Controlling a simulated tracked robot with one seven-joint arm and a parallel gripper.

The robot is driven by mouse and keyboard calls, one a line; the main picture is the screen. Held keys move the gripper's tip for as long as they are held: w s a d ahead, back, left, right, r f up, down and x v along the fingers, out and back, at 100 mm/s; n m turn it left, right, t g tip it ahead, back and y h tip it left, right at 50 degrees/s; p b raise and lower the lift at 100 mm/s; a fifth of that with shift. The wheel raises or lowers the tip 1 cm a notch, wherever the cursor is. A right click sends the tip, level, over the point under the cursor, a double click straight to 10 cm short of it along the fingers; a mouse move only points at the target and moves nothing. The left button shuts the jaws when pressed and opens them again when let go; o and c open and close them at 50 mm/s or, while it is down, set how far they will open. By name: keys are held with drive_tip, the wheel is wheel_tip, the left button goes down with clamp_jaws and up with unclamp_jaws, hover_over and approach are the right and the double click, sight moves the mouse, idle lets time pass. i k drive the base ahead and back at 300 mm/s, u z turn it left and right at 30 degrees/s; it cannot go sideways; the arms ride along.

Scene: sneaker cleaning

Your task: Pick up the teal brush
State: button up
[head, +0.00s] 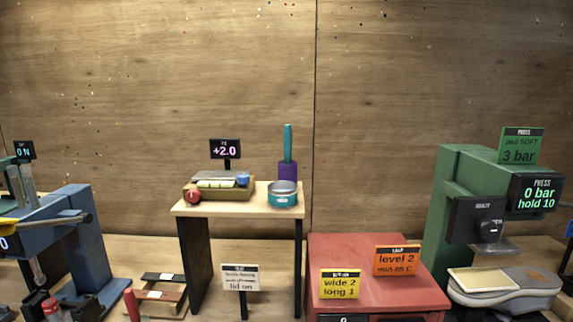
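The teal brush (288,142) stands upright in the head view, at the back right of a small wooden table (242,206). Its slim teal handle points straight up. Its lower end meets a purple cylinder (288,171); I cannot tell whether this is a holder or part of the brush. A round teal tin (283,195) with a grey top stands in front and hides the foot of the cylinder. My gripper is not in view.
A tray (219,192) with several small items and a red ball (193,196) sit left of the tin. A sign (240,278) stands before the table. A red cabinet (345,250) and green press (468,170) are right, a blue machine (75,235) left.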

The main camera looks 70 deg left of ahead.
sight(288, 134)
drive_tip(key=k, duration=0.55)
drive_tip(key=z, duration=0.35)
drive_tip(key=i, duration=0.15)
drive_tip(key=u, duration=2.85)
drive_tip(key=i, duration=0.75)
drive_tip(key=z, duration=0.25)
drive_tip(key=k, duration=0.9)
drive_tip(key=u, duration=0.15)
drive_tip(key=i, duration=0.35)
